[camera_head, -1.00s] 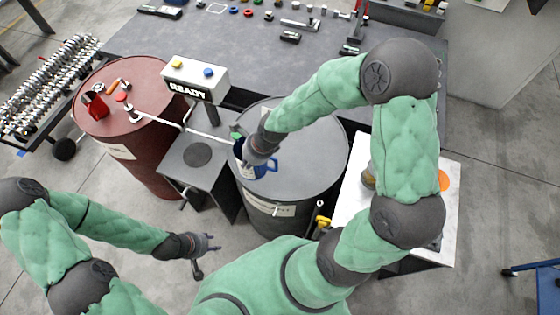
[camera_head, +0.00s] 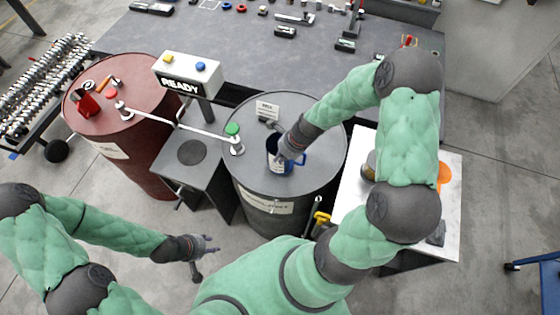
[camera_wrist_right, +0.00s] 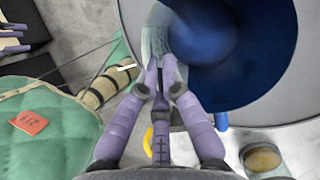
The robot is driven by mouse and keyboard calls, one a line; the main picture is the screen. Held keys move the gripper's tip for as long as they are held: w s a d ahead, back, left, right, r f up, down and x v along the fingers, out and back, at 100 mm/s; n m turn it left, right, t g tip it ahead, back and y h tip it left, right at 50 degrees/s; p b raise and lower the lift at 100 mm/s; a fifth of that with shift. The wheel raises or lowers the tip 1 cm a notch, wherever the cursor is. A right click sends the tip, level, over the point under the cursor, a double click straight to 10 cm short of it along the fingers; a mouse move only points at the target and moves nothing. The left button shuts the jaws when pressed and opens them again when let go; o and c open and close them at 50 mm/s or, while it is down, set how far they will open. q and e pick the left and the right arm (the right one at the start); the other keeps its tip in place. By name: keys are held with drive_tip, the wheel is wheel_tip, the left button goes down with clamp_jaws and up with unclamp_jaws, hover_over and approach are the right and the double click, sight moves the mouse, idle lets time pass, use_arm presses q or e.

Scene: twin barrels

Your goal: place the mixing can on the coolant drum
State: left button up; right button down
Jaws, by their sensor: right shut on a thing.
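The mixing can (camera_head: 273,160) is a dark blue can with a handle. My right gripper (camera_head: 288,153) is shut on its wall. In the right wrist view the can (camera_wrist_right: 245,75) is large, with its dark inside showing, and the right fingers (camera_wrist_right: 165,70) pinch its rim. The can is over the grey drum (camera_head: 260,185), near the middle of its lid. Whether its base touches the lid I cannot tell. The drum's front label is too blurred to read as coolant. A red drum (camera_head: 150,95) stands to the left. My left gripper (camera_head: 208,245) is open and empty, in front of the drums.
A green-capped fitting (camera_head: 233,132) and a pipe (camera_head: 185,125) join the drum tops. A READY sign box (camera_head: 187,75) stands behind a small dark stand (camera_head: 190,152). A white table (camera_head: 350,205) is at the right. A small card (camera_head: 267,110) stands at the lid's back.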

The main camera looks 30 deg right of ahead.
wheel_tip(320, 180, down, 2)
drive_tip(key=shift+f, duration=0.2)
drive_tip(key=shift+r, duration=0.1)
drive_tip(key=shift+f+b, duration=0.2)
drive_tip(key=shift+b, duration=0.1)
drive_tip(key=c, duration=1.4)
unclamp_jaws()
drive_tip(key=shift+a, duration=0.1)
